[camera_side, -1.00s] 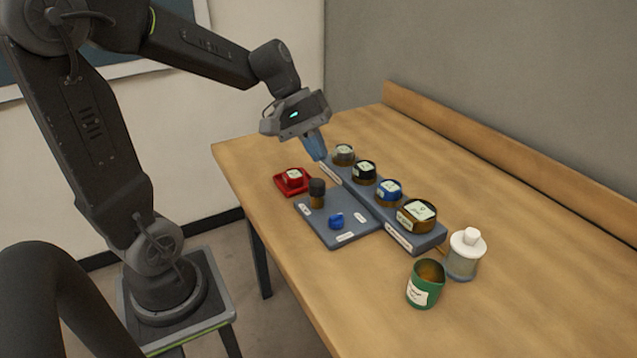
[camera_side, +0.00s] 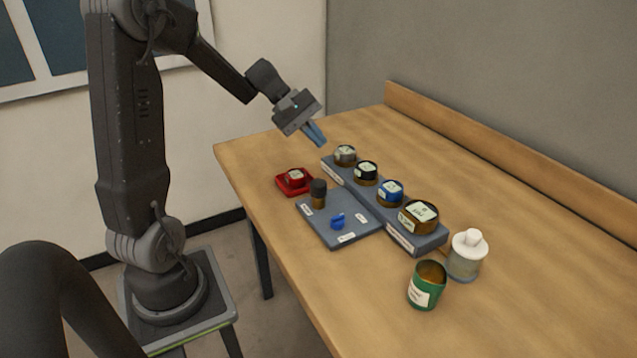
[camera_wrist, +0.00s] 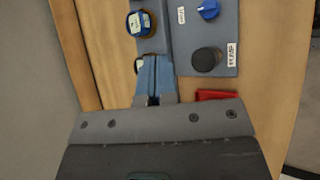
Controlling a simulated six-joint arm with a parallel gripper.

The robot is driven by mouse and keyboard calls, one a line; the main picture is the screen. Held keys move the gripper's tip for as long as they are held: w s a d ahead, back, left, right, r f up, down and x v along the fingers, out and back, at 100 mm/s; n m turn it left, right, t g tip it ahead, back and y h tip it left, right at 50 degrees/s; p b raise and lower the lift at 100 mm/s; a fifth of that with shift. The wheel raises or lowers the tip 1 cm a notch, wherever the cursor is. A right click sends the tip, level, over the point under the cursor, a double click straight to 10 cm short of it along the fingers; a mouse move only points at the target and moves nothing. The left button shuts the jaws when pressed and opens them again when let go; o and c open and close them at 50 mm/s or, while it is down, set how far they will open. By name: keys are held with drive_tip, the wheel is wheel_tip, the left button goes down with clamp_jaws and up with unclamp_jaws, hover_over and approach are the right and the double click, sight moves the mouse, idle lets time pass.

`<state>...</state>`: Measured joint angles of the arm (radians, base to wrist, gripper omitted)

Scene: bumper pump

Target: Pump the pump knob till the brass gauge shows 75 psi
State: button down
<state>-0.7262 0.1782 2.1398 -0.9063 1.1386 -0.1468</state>
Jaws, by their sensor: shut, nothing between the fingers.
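The pump knob (camera_side: 318,192) is a dark knob on a brass-coloured stem, standing upright on the grey-blue plate (camera_side: 345,238). In the wrist view the knob (camera_wrist: 206,60) is a dark disc beside a label reading PUMP. The brass gauge (camera_side: 419,216) is the largest and nearest in a row of gauges; its reading is too small to make out. My gripper (camera_side: 319,142) is shut and empty, above the far end of the gauge row, up and away from the knob. In the wrist view its blue fingers (camera_wrist: 153,98) are together and partly cover a gauge.
Grey (camera_side: 345,153), black (camera_side: 366,171) and blue (camera_side: 390,191) gauges share the rail. A blue valve knob (camera_side: 337,221) is on the plate. A red tray (camera_side: 283,189) holds a red-sided piece. A green cup (camera_side: 427,286) and white-topped bottle (camera_side: 467,254) stand nearby. The table's right side is clear.

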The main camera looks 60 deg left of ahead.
sight(322, 185)
drive_tip(key=shift+f, duration=4.1)
drive_tip(key=shift+f, duration=0.4)
drive_tip(key=shift+f, duration=1.05)
drive_tip(key=shift+r, duration=1.45)
drive_tip(key=shift+r, duration=2.55)
